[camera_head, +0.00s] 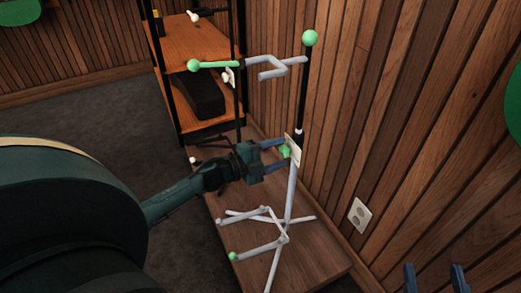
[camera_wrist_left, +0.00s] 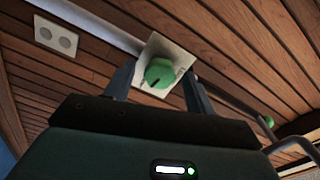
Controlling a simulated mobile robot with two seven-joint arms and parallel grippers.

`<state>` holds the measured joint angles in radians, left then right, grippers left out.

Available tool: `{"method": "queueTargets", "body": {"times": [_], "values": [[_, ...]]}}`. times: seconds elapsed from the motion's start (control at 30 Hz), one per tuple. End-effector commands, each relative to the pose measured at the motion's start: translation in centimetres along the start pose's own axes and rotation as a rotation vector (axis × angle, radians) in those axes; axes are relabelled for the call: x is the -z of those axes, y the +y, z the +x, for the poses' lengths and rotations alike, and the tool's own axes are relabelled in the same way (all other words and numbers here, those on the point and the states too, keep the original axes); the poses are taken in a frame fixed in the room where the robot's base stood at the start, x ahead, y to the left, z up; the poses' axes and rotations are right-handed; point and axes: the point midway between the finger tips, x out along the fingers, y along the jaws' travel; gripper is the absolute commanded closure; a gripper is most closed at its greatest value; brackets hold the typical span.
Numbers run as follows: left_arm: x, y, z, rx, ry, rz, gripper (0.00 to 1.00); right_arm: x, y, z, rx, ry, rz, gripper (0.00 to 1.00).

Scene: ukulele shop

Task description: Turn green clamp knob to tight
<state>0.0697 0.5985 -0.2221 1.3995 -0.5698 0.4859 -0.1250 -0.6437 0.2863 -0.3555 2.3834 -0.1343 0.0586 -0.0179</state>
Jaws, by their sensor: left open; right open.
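The green clamp knob (camera_head: 285,151) sits on a cream plate (camera_head: 294,148) on the upright pole of a stand. In the left wrist view the round knob (camera_wrist_left: 159,72) shows a dark mark on its face, and the plate (camera_wrist_left: 183,58) has small marks too small to read. My left gripper (camera_head: 283,154) is open, its blue fingers pointing at the plate. In the left wrist view the fingers (camera_wrist_left: 160,78) lie on either side of the knob; I cannot tell whether they touch it. My right gripper (camera_head: 435,276) is open and empty at the bottom right.
The stand has a forked arm (camera_head: 270,67) with green ends above and splayed grey legs (camera_head: 262,215) below. It stands on a wooden platform (camera_head: 318,262) beside a plank wall with an outlet (camera_head: 360,214). A shelf (camera_head: 190,50) holds a black case.

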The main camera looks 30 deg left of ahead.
Motion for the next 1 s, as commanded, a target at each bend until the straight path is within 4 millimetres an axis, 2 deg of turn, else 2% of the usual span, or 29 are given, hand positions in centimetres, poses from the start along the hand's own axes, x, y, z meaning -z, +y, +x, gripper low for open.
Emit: {"method": "queueTargets", "body": {"times": [0.2, 0.5, 0.7, 1.0], "values": [[0.1, -0.1, -4.3, -0.006, -0.003, -0.001, 0.45, 0.9, 0.3, 0.1, -0.002, 0.003, -0.033, 0.50], [0.1, -0.1, -10.5, -0.005, -0.002, -0.001, 0.45, 0.1, 0.2, -0.5, -0.001, -0.041, -0.062, 0.50], [0.0, 0.0, -12.3, -0.002, -0.002, 0.000, 0.45, -0.2, 0.2, -0.6, -0.007, -0.055, -0.063, 0.50], [0.0, 0.0, -12.5, -0.001, -0.001, 0.001, 0.45, -0.3, 0.4, -0.6, -0.012, -0.061, -0.065, 0.50]]}}
